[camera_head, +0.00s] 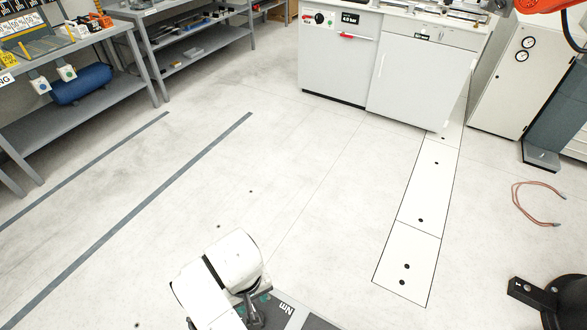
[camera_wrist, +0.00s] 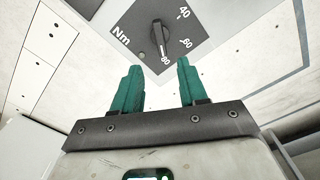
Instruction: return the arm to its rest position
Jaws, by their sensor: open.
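My gripper (camera_wrist: 158,68) shows in the wrist view with its two green fingers apart and nothing between them. Beyond the fingertips is a dark grey panel (camera_wrist: 184,48) marked "Nm" with a black knob (camera_wrist: 161,38) and a number scale. The gap between fingertips and panel cannot be judged. In the head view my white arm (camera_head: 222,272) shows at the bottom centre, over the edge of the dark "Nm" panel (camera_head: 288,307). The fingers are not clear in that view.
A grey shelf bench (camera_head: 75,118) stands at left, with a blue tank (camera_head: 82,84) on its lower shelf. White cabinets (camera_head: 338,62) stand at the back. A pinkish cable loop (camera_head: 516,205) lies on the floor at right, near a black object (camera_head: 530,296). The middle floor is clear.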

